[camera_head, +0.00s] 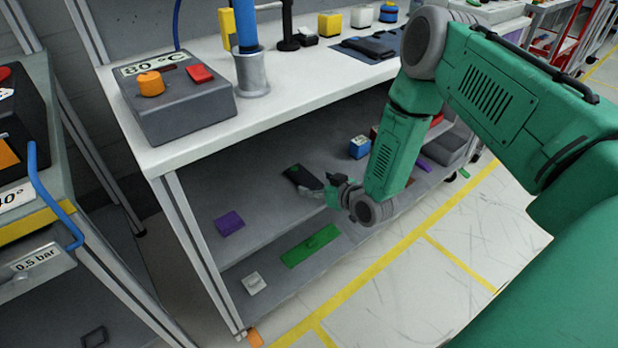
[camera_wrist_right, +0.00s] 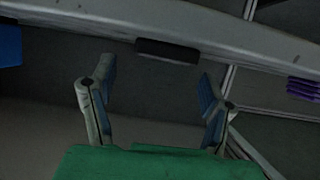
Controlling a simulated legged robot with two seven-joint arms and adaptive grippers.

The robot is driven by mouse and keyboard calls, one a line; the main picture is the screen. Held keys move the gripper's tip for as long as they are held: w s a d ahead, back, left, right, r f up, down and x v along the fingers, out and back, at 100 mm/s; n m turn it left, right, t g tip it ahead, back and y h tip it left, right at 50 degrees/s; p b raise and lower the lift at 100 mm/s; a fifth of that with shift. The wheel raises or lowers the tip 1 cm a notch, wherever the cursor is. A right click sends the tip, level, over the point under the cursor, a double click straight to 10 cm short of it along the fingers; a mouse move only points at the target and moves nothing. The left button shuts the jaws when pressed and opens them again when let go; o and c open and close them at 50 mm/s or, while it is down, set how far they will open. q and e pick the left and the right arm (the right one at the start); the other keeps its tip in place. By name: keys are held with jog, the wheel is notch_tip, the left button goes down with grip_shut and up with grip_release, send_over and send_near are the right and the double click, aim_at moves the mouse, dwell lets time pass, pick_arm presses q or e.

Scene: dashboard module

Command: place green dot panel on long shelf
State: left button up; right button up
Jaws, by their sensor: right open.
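A dark flat panel with a small green dot (camera_head: 293,173) appears to lie on the long grey shelf (camera_head: 262,198) under the white workbench. My right gripper (camera_head: 318,189) reaches in under the bench top, right by the panel's near end. In the right wrist view my right gripper (camera_wrist_right: 156,82) has its fingers wide apart with nothing between them. A dark block (camera_wrist_right: 167,50), perhaps the panel, shows beyond the fingertips against a pale grey edge. Whether a finger touches the panel is unclear. My left gripper is out of view.
A purple block (camera_head: 230,223) and a blue box (camera_head: 360,147) are on the shelf. Lower and nearer lie a green plate (camera_head: 310,246) and a white block (camera_head: 253,283). Open floor (camera_head: 470,225) is at right.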

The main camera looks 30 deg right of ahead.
jog(key=p+v, duration=0.1)
jog(key=v, duration=0.5)
jog(key=s+a+f+g, duration=0.3)
jog(key=s+a+g, duration=0.15)
jog(key=s, duration=0.45)
jog(key=s+a+f+g, duration=0.35)
jog(key=s+a, duration=0.25)
jog(key=s, duration=0.3)
jog(key=s+r+g+h+p, duration=0.1)
jog(key=s+r+g+p, duration=0.3)
jog(key=s, duration=0.7)
jog(key=shift+a+r+g, duration=0.25)
jog(key=shift+r+g, duration=0.15)
jog(key=shift+r, duration=0.2)
